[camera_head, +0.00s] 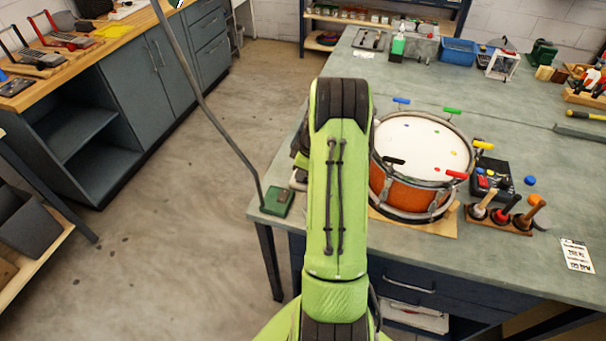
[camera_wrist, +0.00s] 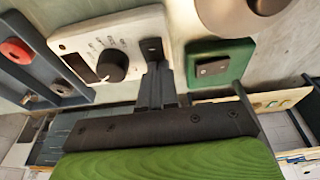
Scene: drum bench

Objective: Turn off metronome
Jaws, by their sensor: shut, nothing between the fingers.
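The metronome (camera_wrist: 128,30) is a pale box with a large black dial (camera_wrist: 112,65) and printed marks around it, seen in the wrist view. A small dark switch (camera_wrist: 152,45) sits at its right end. My gripper (camera_wrist: 156,68) is shut and empty, its narrow fingertips at the metronome's edge just below the switch. I cannot tell whether they touch it. In the head view my green arm covers the gripper and most of that bench corner. Which way the switch is set is not clear.
A green lamp base (camera_head: 277,201) with its own switch stands close to the metronome, and shows in the wrist view (camera_wrist: 212,72). A drum (camera_head: 405,185) stands right of my arm. A mallet rack (camera_head: 500,217) is farther right. The floor on the left is clear.

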